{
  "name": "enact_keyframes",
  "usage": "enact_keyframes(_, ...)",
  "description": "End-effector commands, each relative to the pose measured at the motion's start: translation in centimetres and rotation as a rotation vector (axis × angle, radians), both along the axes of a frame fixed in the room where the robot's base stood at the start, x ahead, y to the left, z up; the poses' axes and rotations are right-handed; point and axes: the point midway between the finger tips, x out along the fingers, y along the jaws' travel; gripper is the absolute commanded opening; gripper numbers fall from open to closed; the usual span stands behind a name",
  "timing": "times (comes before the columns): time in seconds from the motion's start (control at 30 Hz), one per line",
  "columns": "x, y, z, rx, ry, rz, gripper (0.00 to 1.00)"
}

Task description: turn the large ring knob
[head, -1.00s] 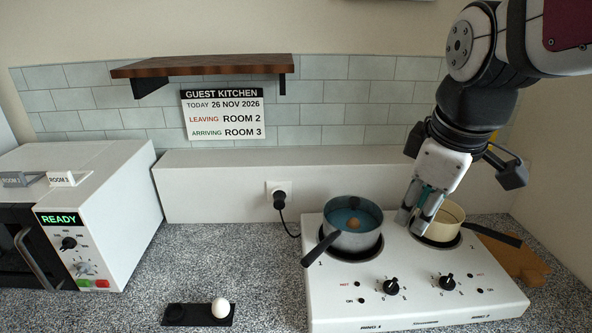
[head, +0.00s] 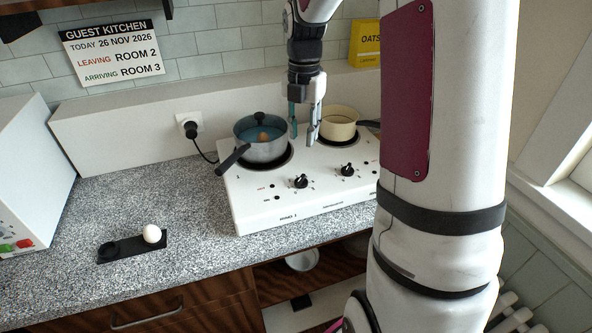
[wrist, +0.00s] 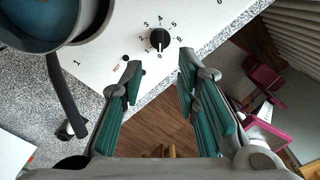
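The white two-ring hob (head: 290,205) stands on the speckled counter. Its left black knob (head: 301,181) lies in front of the left ring; the right knob (head: 347,169) lies in front of the right ring. In the wrist view, one black knob (wrist: 159,39), in a scale of numbers, is ahead of my fingers, near the hob's edge. My gripper (head: 304,124) points down above the hob between the two pans, apart from the knobs. Its teal-padded fingers (wrist: 155,95) are open with nothing between them. Which knob is the large ring's is not readable.
A grey pan (head: 262,148) with its handle toward the front sits on the left ring. A cream pan (head: 339,123) sits on the right ring. A white egg (head: 152,233) rests in a black holder on the counter. My arm hides the hob's right end.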

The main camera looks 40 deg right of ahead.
Motion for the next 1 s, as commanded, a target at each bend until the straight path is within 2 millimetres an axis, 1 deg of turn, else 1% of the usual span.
enact_keyframes(0.4,-0.2,0.1,-7.9,0.002,0.005,-0.002,0.29)
enact_keyframes(0.6,-0.2,0.1,-11.0,0.001,0.003,-0.002,0.29)
enact_keyframes(0.7,-0.1,0.1,-11.9,0.001,0.003,-0.002,0.29)
enact_keyframes(0.8,-0.1,0.1,-12.5,0.0,0.001,-0.002,0.29)
enact_keyframes(1.0,-0.1,0.1,-12.7,0.0,0.0,-0.002,0.29)
